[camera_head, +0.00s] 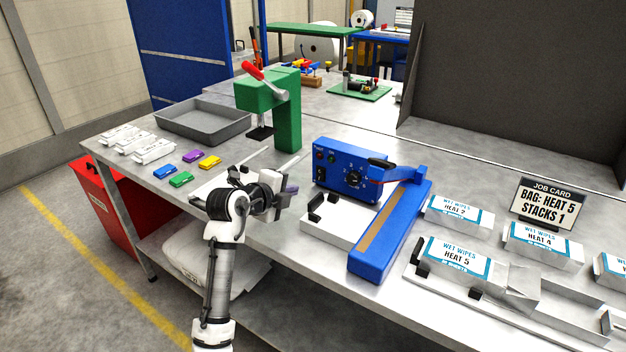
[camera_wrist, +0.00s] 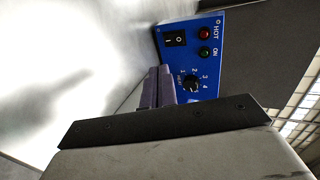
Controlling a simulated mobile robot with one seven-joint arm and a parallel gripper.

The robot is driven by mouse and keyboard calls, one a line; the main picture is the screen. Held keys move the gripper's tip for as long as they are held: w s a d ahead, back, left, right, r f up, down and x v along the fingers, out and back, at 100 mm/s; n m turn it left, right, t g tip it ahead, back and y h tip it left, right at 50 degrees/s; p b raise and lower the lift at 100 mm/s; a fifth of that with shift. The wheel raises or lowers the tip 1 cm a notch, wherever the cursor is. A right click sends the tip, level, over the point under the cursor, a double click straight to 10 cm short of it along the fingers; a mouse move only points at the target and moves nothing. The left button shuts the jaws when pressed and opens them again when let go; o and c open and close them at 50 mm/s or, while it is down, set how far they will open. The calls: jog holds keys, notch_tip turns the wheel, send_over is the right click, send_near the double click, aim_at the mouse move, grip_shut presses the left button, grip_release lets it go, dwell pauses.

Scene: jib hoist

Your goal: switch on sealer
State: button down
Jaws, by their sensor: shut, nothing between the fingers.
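The blue sealer (camera_head: 348,185) stands on the bench, with a long blue sealing arm (camera_head: 400,230) at its right. In the wrist view its panel (camera_wrist: 222,68) shows a black rocker switch (camera_wrist: 174,40) marked O and I, a red HOT lamp (camera_wrist: 204,34), a green ON lamp (camera_wrist: 204,51) and a HEAT dial (camera_wrist: 190,84). I cannot tell whether the lamps are lit or which side of the rocker is pressed. My gripper (camera_head: 291,188) is shut and empty, just left of the panel. Its fingertips (camera_wrist: 159,72) point toward the panel and hide part of its edge.
A white platform with black clips (camera_head: 325,222) sits in front of the sealer. A green press (camera_head: 285,110) and a grey tray (camera_head: 204,121) stand behind. Wet-wipes packs (camera_head: 455,258) and a job card (camera_head: 548,203) reading "HEAT 5, STACKS 1" are at right.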

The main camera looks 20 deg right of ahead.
aim_at(320, 174)
jog(key=p+x, duration=0.1)
jog(key=x, duration=0.2)
jog(key=p+x, duration=0.1)
jog(key=x, duration=0.3)
jog(key=r+p+x, duration=0.1)
jog(key=p+x, duration=0.1)
jog(key=x, duration=0.1)
jog(key=shift+w+d+f, duration=0.1)
jog(key=shift+w+d, duration=0.2)
jog(key=shift+d, duration=0.2)
jog(key=shift+f, duration=0.1)
jog(key=b, duration=0.1)
jog(key=f+b, duration=0.1)
jog(key=b, duration=0.1)
jog(key=shift+w+d, duration=0.2)
jog(key=shift+r+p, duration=0.35)
jog(key=shift+r, duration=0.2)
jog(key=shift+r, duration=0.8)
